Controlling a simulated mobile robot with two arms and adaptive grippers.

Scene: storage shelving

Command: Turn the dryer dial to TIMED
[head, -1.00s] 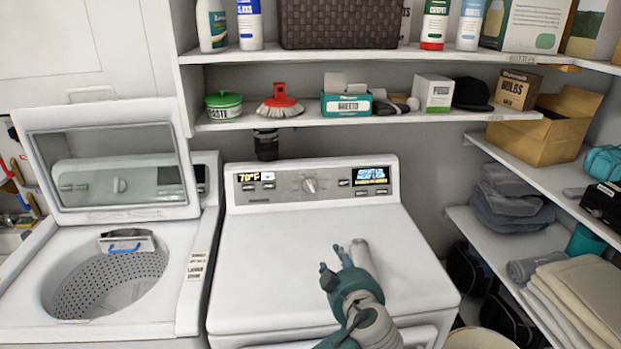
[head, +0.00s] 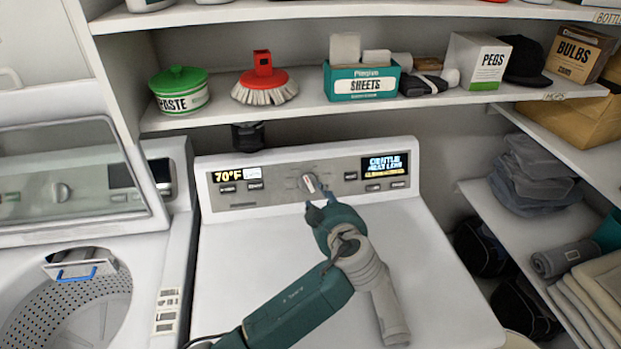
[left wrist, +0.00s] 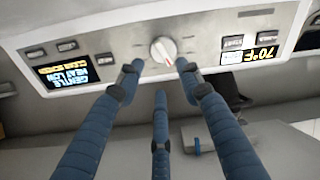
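The dryer (head: 300,255) stands in the middle of the head view, with a grey control panel along its back. Its round silver dial (head: 309,183) sits mid-panel with a reddish pointer mark; the labels around it are too small to read. The right display (head: 385,165) shows GENTLE and HEAT LOW. My left gripper (head: 321,209) is just in front of and below the dial, fingers spread. In the left wrist view, upside down, the dial (left wrist: 163,50) lies just beyond the gap between the blue fingertips (left wrist: 158,75). Nothing is held; contact is not visible. My right gripper is out of view.
A shelf (head: 300,115) above the panel holds a green tub (head: 180,92), a red brush (head: 264,80) and a SHEETS box (head: 361,82). The open-lidded washer (head: 75,295) stands left. Side shelves with folded cloths (head: 535,175) are right.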

